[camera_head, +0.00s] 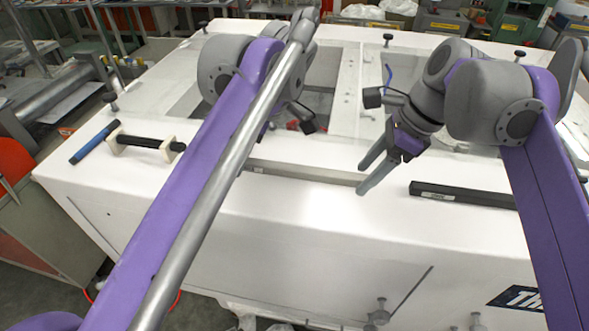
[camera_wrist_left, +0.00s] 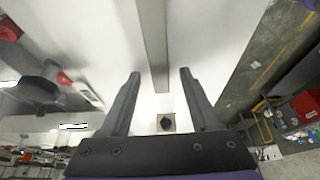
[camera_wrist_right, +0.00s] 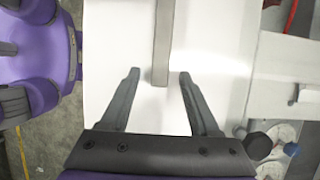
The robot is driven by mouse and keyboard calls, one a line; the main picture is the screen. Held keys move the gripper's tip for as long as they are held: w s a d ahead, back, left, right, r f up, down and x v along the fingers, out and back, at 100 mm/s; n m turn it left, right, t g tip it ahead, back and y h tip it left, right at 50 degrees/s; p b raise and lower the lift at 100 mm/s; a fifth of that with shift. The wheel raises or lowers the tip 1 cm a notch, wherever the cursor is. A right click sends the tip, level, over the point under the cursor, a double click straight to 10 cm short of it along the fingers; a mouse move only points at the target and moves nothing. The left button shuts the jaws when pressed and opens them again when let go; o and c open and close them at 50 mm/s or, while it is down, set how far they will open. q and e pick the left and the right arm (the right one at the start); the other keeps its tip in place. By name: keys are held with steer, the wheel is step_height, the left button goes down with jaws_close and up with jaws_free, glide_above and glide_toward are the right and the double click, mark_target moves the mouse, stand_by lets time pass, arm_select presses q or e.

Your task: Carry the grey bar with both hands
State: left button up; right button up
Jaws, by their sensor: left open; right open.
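The grey bar (camera_head: 300,173) lies on the white machine top (camera_head: 330,225) near its front edge, its left end hidden behind my left arm. My right gripper (camera_head: 364,177) is open at the bar's right end. In the right wrist view, the bar (camera_wrist_right: 162,40) ends between the open fingertips (camera_wrist_right: 160,74), with gaps on both sides. In the left wrist view, the bar (camera_wrist_left: 153,45) runs between the open fingertips (camera_wrist_left: 160,74) of my left gripper, apart from both fingers. My left arm hides those fingers in the head view.
A black bar (camera_head: 462,194) lies right of my right gripper. A black-handled piece with pale ends (camera_head: 145,142) and a blue rod (camera_head: 94,143) lie at the left. Behind are open recesses (camera_head: 325,75) and upright black-topped knobs (camera_head: 387,40). The front strip is clear.

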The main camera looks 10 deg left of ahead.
arm_select(q)
steer(key=shift+f, duration=0.15)
arm_select(e)
steer(key=shift+f, duration=0.1)
arm_select(q)
jaws_close()
arm_select(e)
jaws_close()
stand_by(1.1)
